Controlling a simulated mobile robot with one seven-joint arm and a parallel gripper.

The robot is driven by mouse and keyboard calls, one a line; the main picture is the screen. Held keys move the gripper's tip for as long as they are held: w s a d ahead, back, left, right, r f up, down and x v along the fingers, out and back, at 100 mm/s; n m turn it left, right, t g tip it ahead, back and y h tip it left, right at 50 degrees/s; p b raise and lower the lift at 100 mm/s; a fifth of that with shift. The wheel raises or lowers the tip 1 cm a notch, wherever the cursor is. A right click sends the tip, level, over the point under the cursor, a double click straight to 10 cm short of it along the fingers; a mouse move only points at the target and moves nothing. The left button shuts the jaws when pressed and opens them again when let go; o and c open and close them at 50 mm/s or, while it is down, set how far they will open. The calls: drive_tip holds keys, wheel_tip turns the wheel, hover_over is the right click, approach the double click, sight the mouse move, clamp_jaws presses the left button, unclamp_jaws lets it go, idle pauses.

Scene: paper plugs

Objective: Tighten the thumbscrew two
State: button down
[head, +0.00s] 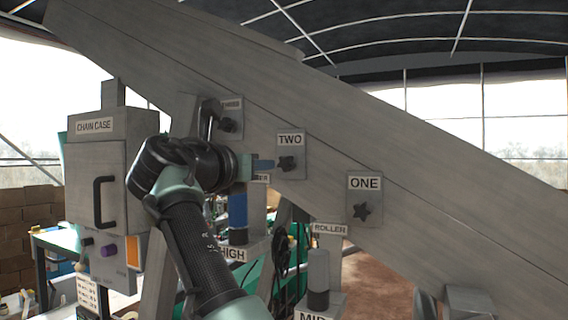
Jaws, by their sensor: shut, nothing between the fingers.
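Thumbscrew two (288,163) is a dark star-shaped knob on a grey plate below the "TWO" label, on the side of the slanted grey beam. My gripper (268,164) is just left of this knob, its bluish fingers shut and empty. The fingertips reach close to the knob's left side; I cannot tell whether they touch it. My dark and green arm comes up from the bottom centre and hides part of the beam's lower edge.
Thumbscrew one (361,211) sits lower right on the slanted beam (430,215); thumbscrew three (228,125) is upper left beside a dark bracket. The chain case (95,180) stands left. A blue roller (238,212) and a grey roller (318,270) stand below.

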drive_tip(key=m, duration=2.2)
drive_tip(key=c, duration=1.6)
unclamp_jaws()
drive_tip(key=shift+c, duration=2.2)
unclamp_jaws()
drive_tip(key=shift+b+v, duration=1.55)
drive_tip(key=shift+v, duration=0.45)
